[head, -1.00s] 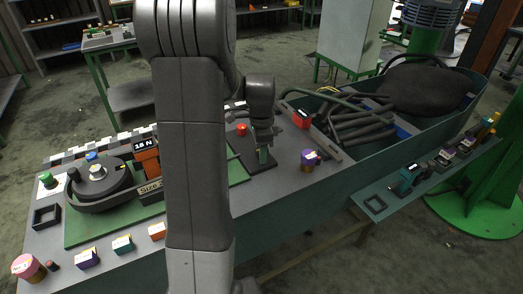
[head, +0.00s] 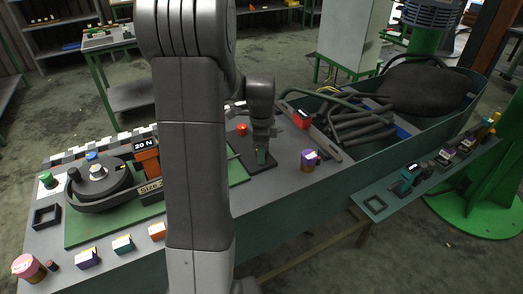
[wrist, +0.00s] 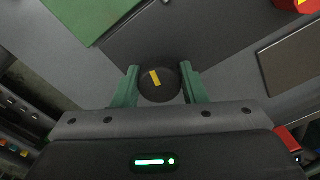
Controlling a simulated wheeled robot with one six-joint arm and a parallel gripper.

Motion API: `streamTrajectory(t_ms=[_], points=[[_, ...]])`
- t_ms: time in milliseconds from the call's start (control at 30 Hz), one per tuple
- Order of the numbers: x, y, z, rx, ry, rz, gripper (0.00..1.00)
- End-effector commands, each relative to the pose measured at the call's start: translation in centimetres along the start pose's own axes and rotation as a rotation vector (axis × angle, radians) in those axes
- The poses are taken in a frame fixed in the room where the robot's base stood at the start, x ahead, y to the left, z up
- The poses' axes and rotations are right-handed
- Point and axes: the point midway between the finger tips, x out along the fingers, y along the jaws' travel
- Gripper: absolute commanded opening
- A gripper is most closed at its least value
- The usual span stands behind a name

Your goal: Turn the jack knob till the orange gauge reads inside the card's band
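The jack knob (wrist: 161,82) is round and black with a yellow mark, seen between my gripper's two green fingers in the wrist view. My gripper (wrist: 160,86) has a finger on each side, seemingly touching the knob. In the head view, my gripper (head: 262,157) points down at a dark plate (head: 256,166), and the knob is hidden there. The orange gauge (head: 147,155) stands left of my arm and its display reads 20 N.
A round dark device (head: 98,180) stands on the green board (head: 85,234) at left. Small coloured blocks line the bench's front edge. A red button (head: 242,129) sits behind my gripper, and a purple-topped cylinder (head: 309,160) stands to its right. A bin (head: 365,150) of dark tubes lies farther right.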

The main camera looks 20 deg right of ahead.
Motion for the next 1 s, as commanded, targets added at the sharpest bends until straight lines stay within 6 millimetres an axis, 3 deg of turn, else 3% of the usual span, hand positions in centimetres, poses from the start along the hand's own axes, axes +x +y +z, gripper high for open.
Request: streamTrajectory(t_ms=[33,100,467,567,1000], points=[[-0.1,-0.1,0.0,0.0,0.0,-0.002,0.49],[-0.1,0.0,0.0,0.0,0.0,-0.001,0.59],[-0.6,-0.1,0.0,-0.001,0.0,-0.002,0.59],[-1.9,-0.1,0.0,-0.001,0.0,-0.004,0.59],[-11.4,-0.1,0.0,0.0,0.0,-0.005,0.59]])
